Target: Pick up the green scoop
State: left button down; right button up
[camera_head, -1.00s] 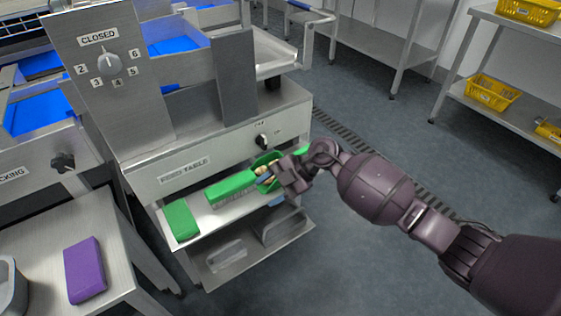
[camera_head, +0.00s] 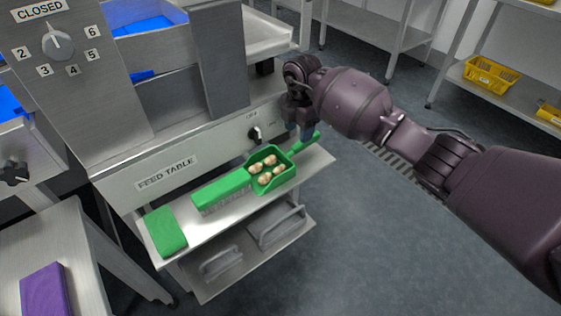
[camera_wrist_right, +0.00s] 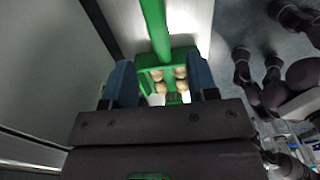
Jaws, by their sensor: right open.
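The green scoop (camera_head: 283,179) lies on the narrow metal shelf in front of the feed table, its handle pointing right. Several pale brown pieces sit in its pan. My right gripper (camera_head: 301,135) is open just above the handle, and its fingers partly cover the handle in the head view. In the right wrist view, the scoop's handle (camera_wrist_right: 154,28) and loaded pan show between and beyond the two blue fingertips of my right gripper (camera_wrist_right: 162,84). I see no contact. My left gripper is out of view.
A green brush (camera_head: 222,188) and a green block (camera_head: 166,231) lie left of the scoop on the shelf (camera_head: 210,218). The feed table's front panel (camera_head: 205,155) with its knob (camera_head: 254,135) rises close behind. A purple block (camera_head: 45,292) is at lower left. Open floor lies to the right.

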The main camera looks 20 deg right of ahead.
aim_at(297, 145)
notch_tip(297, 145, down, 2)
jog(key=shift+f, duration=0.3)
jog(key=shift+f+b, duration=0.35)
jog(key=shift+b, duration=0.05)
notch_tip(297, 145, down, 4)
jog(key=shift+s+a+r+b, duration=0.1)
jog(key=shift+a+b, duration=0.05)
jog(key=shift+b, duration=0.7)
jog(key=shift+f, duration=0.25)
jog(key=shift+r, duration=0.3)
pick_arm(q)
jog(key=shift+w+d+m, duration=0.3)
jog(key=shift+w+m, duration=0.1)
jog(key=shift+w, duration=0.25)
pick_arm(e)
grip_shut()
